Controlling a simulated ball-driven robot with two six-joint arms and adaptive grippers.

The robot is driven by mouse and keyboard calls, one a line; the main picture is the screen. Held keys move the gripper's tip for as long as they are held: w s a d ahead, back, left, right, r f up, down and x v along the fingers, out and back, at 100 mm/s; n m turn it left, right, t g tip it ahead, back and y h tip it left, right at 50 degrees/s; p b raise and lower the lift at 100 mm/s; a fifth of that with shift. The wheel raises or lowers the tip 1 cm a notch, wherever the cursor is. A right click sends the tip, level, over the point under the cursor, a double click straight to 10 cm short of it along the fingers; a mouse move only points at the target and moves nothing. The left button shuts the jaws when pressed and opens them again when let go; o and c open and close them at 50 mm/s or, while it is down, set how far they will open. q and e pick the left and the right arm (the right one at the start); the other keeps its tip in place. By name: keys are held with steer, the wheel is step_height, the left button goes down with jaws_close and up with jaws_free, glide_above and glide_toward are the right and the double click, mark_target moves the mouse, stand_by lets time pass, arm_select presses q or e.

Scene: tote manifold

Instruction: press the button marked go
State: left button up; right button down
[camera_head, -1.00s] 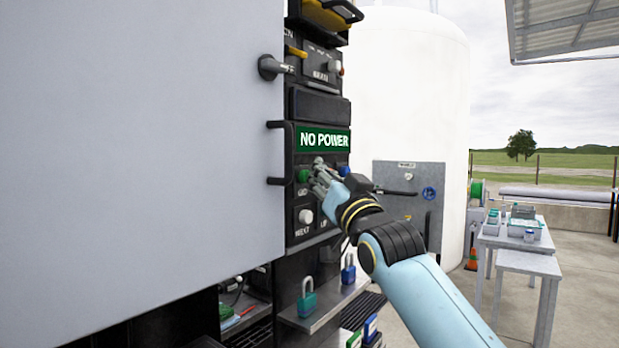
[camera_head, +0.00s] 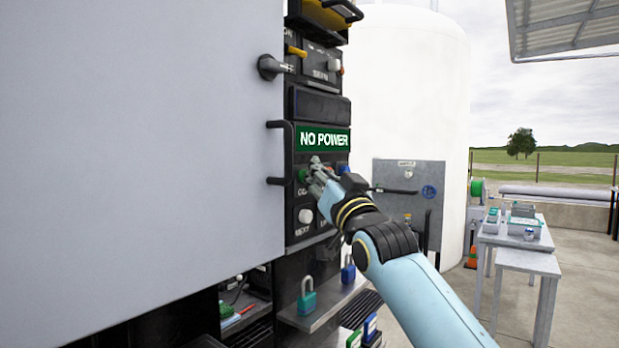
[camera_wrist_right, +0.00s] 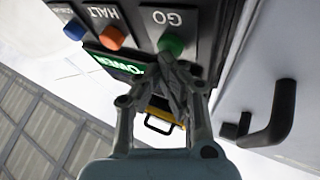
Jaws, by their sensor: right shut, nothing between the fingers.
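The green go button (camera_head: 302,175) sits on the dark control panel below the green NO POWER display (camera_head: 323,139). In the right wrist view the green button (camera_wrist_right: 171,44) shows under the label GO, just past my fingertips. My right gripper (camera_head: 315,165) is shut and empty, with its fingertips at the button's right side in the head view. In the right wrist view my right gripper (camera_wrist_right: 172,66) has its tips close below the button and overlapping its lower edge. I cannot tell whether they touch it. My left gripper is not in view.
An orange HALT button (camera_wrist_right: 112,37) and a blue button (camera_wrist_right: 74,29) sit beside the go button. A white NEXT button (camera_head: 305,216) is below it. A large grey door (camera_head: 140,150) with a black handle (camera_head: 280,153) stands close on the left.

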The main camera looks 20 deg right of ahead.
steer(key=shift+s+d, duration=0.5)
steer(key=shift+s, duration=0.35)
steer(key=s+b, duration=0.1)
steer(key=s+d+b, duration=0.1)
steer(key=s, duration=0.1)
steer(key=s+d+b, duration=0.1)
steer(key=shift+s+d+b, duration=0.15)
steer(key=shift+d+b, duration=0.1)
steer(key=shift+b, duration=0.1)
stand_by(0.5)
